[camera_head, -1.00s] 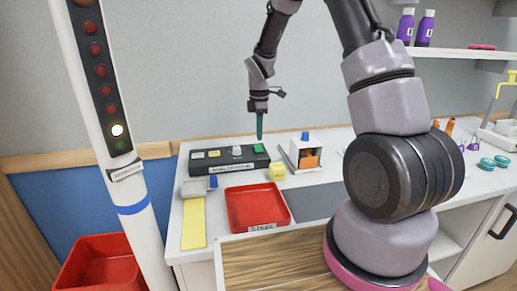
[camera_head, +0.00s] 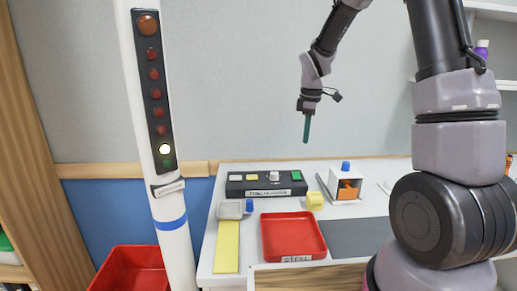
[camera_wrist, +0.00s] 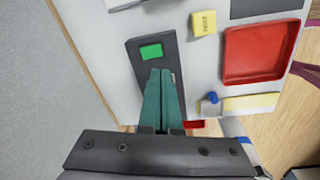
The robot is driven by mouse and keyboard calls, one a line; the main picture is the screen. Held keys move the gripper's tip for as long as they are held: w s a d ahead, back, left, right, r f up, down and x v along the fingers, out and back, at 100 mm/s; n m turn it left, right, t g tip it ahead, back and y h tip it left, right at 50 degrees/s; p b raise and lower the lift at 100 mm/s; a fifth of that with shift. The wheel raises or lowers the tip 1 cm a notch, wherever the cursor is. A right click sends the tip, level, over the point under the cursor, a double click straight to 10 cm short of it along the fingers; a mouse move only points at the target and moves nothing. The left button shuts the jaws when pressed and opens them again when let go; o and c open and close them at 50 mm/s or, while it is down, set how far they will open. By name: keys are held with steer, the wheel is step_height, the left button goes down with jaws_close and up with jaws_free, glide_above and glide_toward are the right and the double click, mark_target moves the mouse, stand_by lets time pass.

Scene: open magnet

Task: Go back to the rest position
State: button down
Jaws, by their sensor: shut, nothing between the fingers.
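My gripper (camera_head: 307,129) hangs in the air above the back of the white table, its green fingers pointing down. The fingers are pressed together with nothing between them; in the wrist view they also show closed (camera_wrist: 161,88). Below them, and apart from them, is a black control box (camera_head: 265,190) with a green button (camera_head: 296,175) at its right end. In the wrist view the green button (camera_wrist: 151,52) lies just beyond the fingertips, and the fingers hide part of the box.
An empty red tray (camera_head: 292,238) labelled STEEL, a yellow block (camera_head: 314,200), a yellow strip (camera_head: 227,247) and a white box with orange contents (camera_head: 347,187) are on the table. A light post (camera_head: 155,120) stands at left, one lamp lit near its bottom. The air around my gripper is clear.

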steer(key=s+d+r+m+t+y, duration=0.1)
steer(key=s+d+r+m+t, duration=0.1)
steer(key=s+r+m, duration=0.7)
steer(key=s+d+r+m+t, duration=0.2)
steer(key=s+r+m+t, duration=0.2)
steer(key=s+r+m, duration=0.5)
steer(key=s+r, duration=0.1)
steer(key=s, duration=0.6)
steer(key=shift+s+r+m+y, duration=0.35)
steer(key=shift+m+y, duration=0.05)
steer(key=shift+d, duration=0.1)
